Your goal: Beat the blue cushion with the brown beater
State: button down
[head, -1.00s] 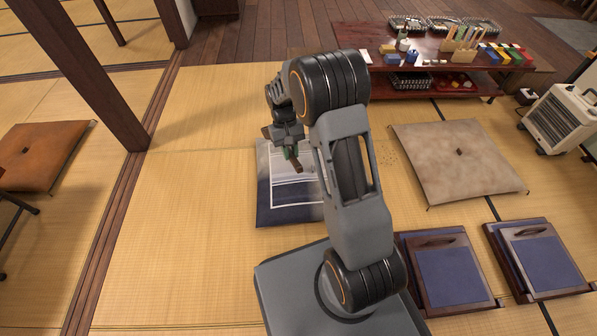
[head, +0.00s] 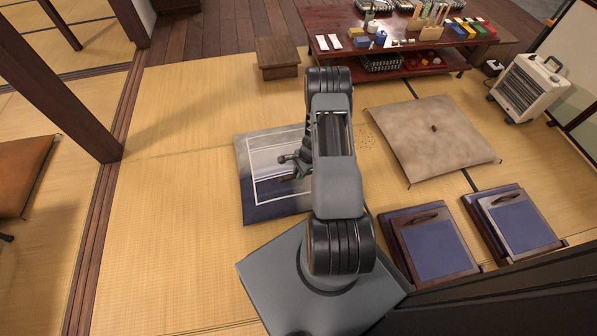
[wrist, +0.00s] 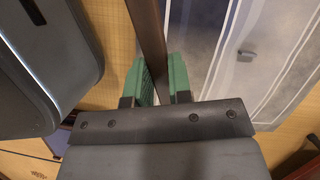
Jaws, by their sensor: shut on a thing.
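The blue cushion (head: 264,146) lies flat on the tatami in the middle of the head view, pale toward the far side and dark blue at the near edge, with a white line frame. My arm covers its right part. It also fills the upper right of the wrist view (wrist: 222,32), with a small dark spot on it. My gripper (wrist: 157,75) has green fingers shut on the brown beater (wrist: 149,35), whose shaft runs up out of the wrist view. The beater's head is out of that view.
A beige cushion (head: 425,150) lies to the right, with two dark wooden seats with blue pads (head: 435,248) nearer. A small wooden stool (head: 277,55) and a low red-brown table (head: 325,50) stand behind. A heater (head: 528,88) stands far right. Tatami left of the cushion is clear.

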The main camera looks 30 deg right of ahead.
notch_tip(320, 180, down, 9)
jog(key=b, duration=0.7)
jog(key=shift+b, duration=0.4)
notch_tip(320, 180, up, 10)
jog(key=p, duration=0.7)
jog(key=shift+f, duration=0.45)
notch_tip(320, 180, down, 10)
jog(key=b, duration=0.8)
jog(key=shift+r+p, duration=0.2)
jog(key=shift+p, duration=0.15)
notch_tip(320, 180, up, 10)
jog(key=p, duration=0.7)
jog(key=shift+s, duration=0.1)
jog(key=shift+f, duration=0.25)
